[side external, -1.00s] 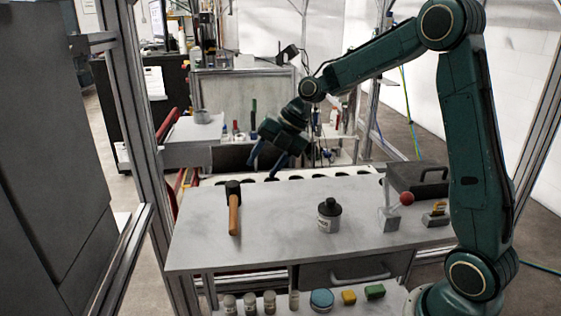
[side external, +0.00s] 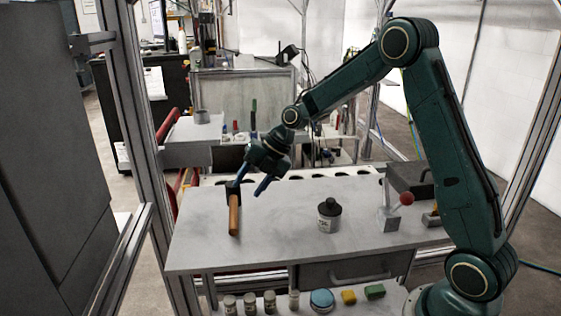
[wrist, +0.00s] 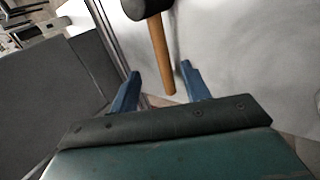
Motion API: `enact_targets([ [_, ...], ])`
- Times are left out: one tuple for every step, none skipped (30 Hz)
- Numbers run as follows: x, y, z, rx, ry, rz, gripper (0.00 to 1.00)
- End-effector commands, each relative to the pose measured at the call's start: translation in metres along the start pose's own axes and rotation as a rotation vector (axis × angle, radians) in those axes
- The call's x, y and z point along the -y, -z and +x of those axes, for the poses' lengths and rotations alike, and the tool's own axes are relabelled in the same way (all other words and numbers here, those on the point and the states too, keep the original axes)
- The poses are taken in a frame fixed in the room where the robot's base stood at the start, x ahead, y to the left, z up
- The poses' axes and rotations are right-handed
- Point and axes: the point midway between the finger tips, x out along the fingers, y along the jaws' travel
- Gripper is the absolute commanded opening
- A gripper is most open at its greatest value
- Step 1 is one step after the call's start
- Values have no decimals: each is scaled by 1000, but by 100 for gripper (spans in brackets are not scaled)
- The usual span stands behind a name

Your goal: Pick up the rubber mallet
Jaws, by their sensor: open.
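The rubber mallet lies on the left part of the grey table (side external: 285,235), with a black head (side external: 232,188) and an orange-brown wooden handle (side external: 234,215) that points toward the front edge. My gripper (side external: 250,187) is open and empty, with two blue fingers pointing down. In the side view it is close to the mallet's head, and one finger overlaps the head. In the wrist view my gripper (wrist: 160,82) has its fingertips on either side of the handle's end (wrist: 162,60) in the picture; the head is at the top edge, partly cut off. I cannot tell the exact height between them.
A dark bottle with a label (side external: 329,216) stands mid-table. A device with a red ball (side external: 392,212) and a dark box with a handle (side external: 412,180) are at the right. Several jars and blocks sit on a lower shelf (side external: 300,302). A metal frame post (side external: 140,150) stands at the left.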

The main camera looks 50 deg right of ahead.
Motion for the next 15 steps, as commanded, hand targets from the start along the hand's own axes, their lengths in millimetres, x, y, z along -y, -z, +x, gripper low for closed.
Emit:
enact_targets([
  [0, 0, 8, -2, 2, 1, 47],
  [0, 0, 11, -2, 1, 0, 47],
  [0, 0, 15, -2, 1, 0, 47],
  [0, 0, 18, -2, 1, 0, 47],
  [0, 0, 20, -2, 1, 0, 47],
  [0, 0, 22, -1, 0, -1, 47],
  [0, 0, 23, 0, 0, -1, 47],
  [0, 0, 24, 0, 0, -1, 47],
  [0, 0, 25, 1, 0, 0, 47],
  [0, 0, 25, 1, 0, 0, 47],
  [0, 0, 25, 1, 0, 0, 47],
  [0, 0, 25, 1, 0, 0, 47],
  [0, 0, 25, 1, 0, 0, 47],
  [0, 0, 26, 1, 0, 0, 47],
  [0, 0, 26, 1, 0, 0, 47],
])
